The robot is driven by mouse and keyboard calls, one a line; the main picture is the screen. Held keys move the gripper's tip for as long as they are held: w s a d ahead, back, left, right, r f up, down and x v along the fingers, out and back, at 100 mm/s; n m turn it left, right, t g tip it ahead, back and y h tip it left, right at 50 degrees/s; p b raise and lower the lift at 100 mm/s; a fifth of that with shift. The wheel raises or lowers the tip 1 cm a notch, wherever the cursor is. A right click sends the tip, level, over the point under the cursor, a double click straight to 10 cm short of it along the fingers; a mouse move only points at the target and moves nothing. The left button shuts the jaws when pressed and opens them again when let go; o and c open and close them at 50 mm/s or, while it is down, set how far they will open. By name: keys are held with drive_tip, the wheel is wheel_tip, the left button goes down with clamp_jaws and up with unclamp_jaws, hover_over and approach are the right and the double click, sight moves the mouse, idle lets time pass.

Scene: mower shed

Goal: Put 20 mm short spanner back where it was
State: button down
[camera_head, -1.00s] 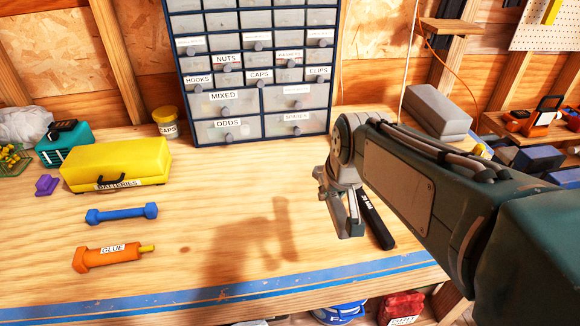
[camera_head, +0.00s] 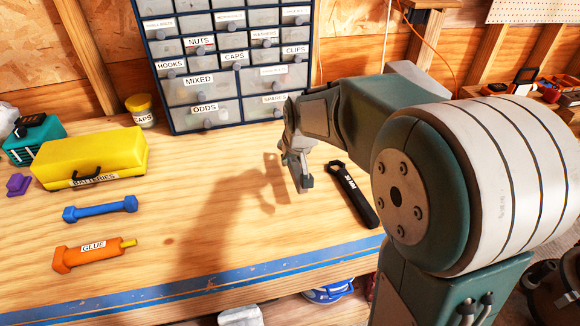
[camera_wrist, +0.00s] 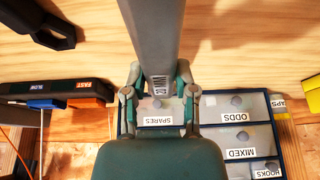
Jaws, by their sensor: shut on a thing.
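My gripper (camera_head: 303,180) is above the bench, in front of the drawer cabinet's right corner. In the wrist view my gripper (camera_wrist: 160,105) is shut on a long grey bar (camera_wrist: 150,35), which looks like the short spanner.
The drawer cabinet (camera_head: 200,88) stands at the back. A yellow batteries case (camera_head: 92,158), a blue bar (camera_head: 100,208) and an orange glue tube (camera_head: 92,254) lie left. The bench middle is clear; blue tape (camera_head: 190,287) marks its front edge.

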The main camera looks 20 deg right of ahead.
sight(291, 169)
drive_tip(key=shift+w+f, duration=0.55)
drive_tip(key=shift+f, duration=0.05)
drive_tip(key=shift+w+f, duration=0.2)
drive_tip(key=shift+f, duration=1.55)
drive_tip(key=shift+f, duration=0.1)
drive_tip(key=shift+c, duration=2)
unclamp_jaws()
